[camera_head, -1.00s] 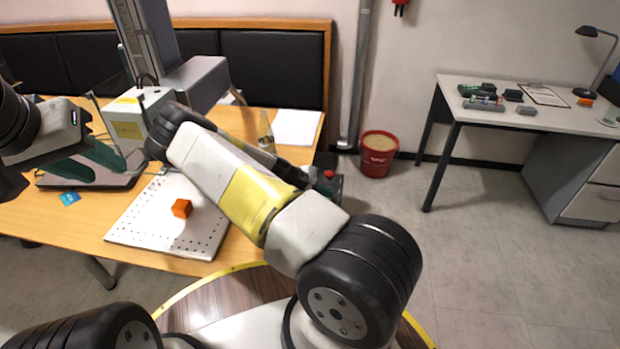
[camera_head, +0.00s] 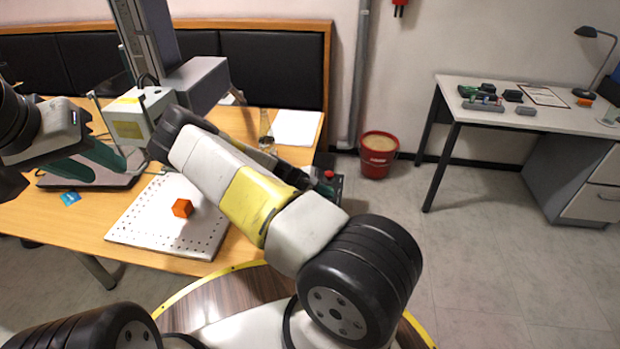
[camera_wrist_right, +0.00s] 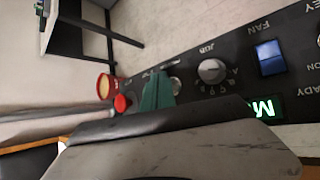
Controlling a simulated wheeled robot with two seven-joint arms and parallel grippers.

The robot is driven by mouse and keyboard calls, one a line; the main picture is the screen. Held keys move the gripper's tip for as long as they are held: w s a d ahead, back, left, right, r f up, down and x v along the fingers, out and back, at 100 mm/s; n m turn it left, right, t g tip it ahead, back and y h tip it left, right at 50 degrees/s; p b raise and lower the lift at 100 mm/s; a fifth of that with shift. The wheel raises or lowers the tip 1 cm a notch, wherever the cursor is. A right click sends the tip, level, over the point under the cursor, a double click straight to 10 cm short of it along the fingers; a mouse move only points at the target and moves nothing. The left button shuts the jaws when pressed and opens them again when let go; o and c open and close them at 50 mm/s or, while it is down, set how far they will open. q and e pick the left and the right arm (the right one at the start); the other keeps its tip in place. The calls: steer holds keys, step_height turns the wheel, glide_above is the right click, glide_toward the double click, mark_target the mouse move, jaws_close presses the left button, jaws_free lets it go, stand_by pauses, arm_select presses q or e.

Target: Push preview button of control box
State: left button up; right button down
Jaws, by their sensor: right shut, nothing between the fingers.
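The control box (camera_head: 331,187) is at the right end of the wooden table in the head view, mostly hidden behind my right arm. The right wrist view shows its dark front panel (camera_wrist_right: 226,93) close up. My right gripper (camera_wrist_right: 157,91) is shut and empty, its green fingertips at the panel beside a round silver button (camera_wrist_right: 176,86). The label there is partly hidden, and I cannot tell whether the tips touch the button. My left gripper (camera_head: 108,172) is open and empty above the table at the left.
The panel also has a red button (camera_wrist_right: 121,103), a grey knob (camera_wrist_right: 211,71), a blue fan switch (camera_wrist_right: 270,57) and a lit green display (camera_wrist_right: 264,108). A red bucket (camera_head: 378,160) stands on the floor.

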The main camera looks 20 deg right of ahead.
steer(key=shift+w+a+f, duration=0.1)
steer(key=shift+a+f, duration=0.45)
steer(key=shift+f, duration=0.05)
steer(key=shift+w+a+r, duration=0.25)
steer(key=shift+r, duration=0.15)
steer(key=shift+w+a+r, duration=0.1)
steer(key=shift+a+r, duration=0.05)
steer(key=shift+r, duration=0.3)
step_height(320, 180, up, 4)
steer(key=shift+r, duration=0.2)
steer(key=shift+s+d+r, duration=0.25)
steer(key=shift+r, duration=0.3)
